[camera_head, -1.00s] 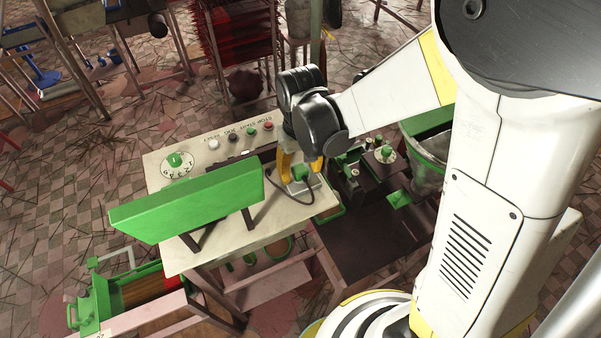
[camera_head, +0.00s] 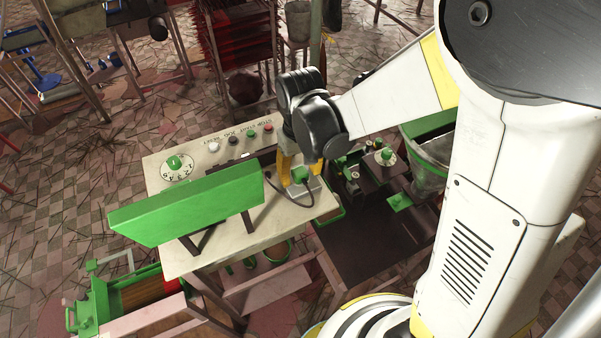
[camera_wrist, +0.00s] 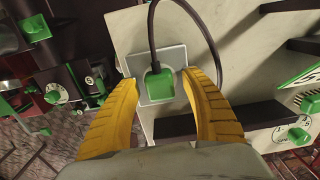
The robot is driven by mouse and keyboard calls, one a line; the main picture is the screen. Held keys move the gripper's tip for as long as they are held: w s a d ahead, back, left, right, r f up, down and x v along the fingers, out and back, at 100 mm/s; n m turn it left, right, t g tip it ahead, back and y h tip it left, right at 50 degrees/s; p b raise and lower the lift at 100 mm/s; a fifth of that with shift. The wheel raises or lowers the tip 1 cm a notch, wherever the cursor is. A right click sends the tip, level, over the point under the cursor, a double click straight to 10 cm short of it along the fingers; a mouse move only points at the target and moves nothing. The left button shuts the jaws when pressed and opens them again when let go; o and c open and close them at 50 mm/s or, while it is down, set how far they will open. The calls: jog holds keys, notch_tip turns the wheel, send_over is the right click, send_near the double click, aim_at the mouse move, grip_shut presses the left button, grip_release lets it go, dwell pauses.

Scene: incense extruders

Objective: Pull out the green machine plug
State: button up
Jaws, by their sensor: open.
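The green plug (camera_wrist: 158,84) sits in a pale grey square socket plate (camera_wrist: 176,56) on the cream machine top. A dark cable runs from the plug and loops up and to the right in the wrist view. My gripper (camera_wrist: 159,76) is open, with one yellow finger on each side of the plug and a gap to it on both sides. In the head view my gripper (camera_head: 298,172) reaches down at the right end of the machine top, and the green plug (camera_head: 301,174) shows beside a finger. The exact depth of the fingertips is hard to tell.
A green slanted panel (camera_head: 185,203) stands on the cream machine top (camera_head: 165,256). A green dial (camera_head: 175,163) and a row of buttons (camera_head: 240,138) lie behind it. A dark machine (camera_head: 365,240) with green knobs stands close on the right.

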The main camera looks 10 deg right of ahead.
aim_at(300, 171)
jog(key=shift+c, duration=0.4)
grip_shut()
jog(key=shift+r, duration=0.1)
jog(key=shift+r+p, duration=1.9)
jog(key=shift+r, duration=1.05)
